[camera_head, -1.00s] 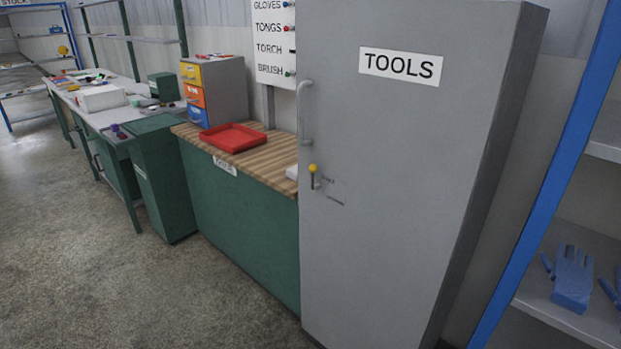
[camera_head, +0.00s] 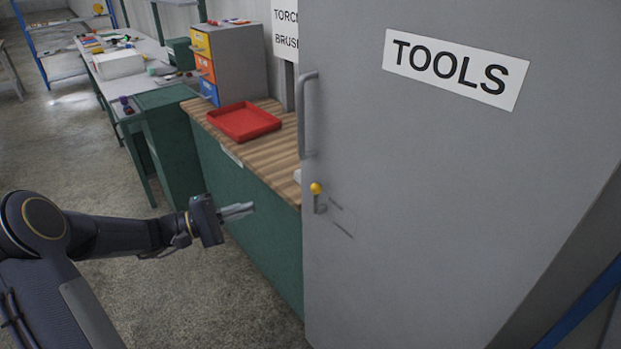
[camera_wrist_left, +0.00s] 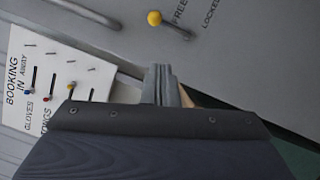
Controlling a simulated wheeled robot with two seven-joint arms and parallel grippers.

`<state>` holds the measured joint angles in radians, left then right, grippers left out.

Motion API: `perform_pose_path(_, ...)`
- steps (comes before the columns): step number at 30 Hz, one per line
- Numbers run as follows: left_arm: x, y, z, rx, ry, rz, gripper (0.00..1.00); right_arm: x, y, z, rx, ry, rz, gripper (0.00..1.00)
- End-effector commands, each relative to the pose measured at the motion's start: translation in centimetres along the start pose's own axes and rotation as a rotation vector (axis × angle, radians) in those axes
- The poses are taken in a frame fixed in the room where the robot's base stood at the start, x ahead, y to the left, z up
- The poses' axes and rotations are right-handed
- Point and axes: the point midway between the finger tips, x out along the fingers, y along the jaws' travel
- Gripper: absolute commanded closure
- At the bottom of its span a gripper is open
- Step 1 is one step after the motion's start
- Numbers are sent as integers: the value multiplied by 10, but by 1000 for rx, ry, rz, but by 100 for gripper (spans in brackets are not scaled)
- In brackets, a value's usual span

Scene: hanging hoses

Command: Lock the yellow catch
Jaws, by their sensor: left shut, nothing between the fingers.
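The yellow catch (camera_head: 316,188) is a small lever with a round yellow knob on the grey cabinet door (camera_head: 420,220), below the door handle. Its knob points up, with the stem's foot below it. In the left wrist view the catch (camera_wrist_left: 154,18) shows near the top, with the knob on the side of the word FREE; LOCKED is printed farther right. My left gripper (camera_head: 250,208) is shut and empty, left of the catch and apart from it. Its closed fingers also show in the left wrist view (camera_wrist_left: 161,82). My right gripper is not in view.
A vertical grey handle (camera_head: 305,115) stands out from the door above the catch. A wooden-topped green counter (camera_head: 262,160) with a red tray (camera_head: 243,121) is left of the cabinet. A blue rack post (camera_head: 580,312) is at the lower right. Floor is clear at lower left.

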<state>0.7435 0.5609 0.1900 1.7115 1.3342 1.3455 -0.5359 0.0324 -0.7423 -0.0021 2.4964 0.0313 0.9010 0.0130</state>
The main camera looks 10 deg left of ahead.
Motion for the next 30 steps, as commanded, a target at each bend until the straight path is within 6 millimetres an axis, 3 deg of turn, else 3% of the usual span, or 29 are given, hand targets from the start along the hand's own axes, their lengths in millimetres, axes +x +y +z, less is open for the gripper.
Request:
perform_pose_path(4, -6, 0, -13, -10, 21, 47, 100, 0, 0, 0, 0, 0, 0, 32)
perform_pose_path(17, 2, 1, -12, -11, 18, 46, 100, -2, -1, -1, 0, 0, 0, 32)
perform_pose_path(20, 15, 2, -12, -11, 16, 46, 100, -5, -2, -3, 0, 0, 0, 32)
perform_pose_path(30, 87, 6, -12, -12, 16, 45, 100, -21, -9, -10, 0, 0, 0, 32)
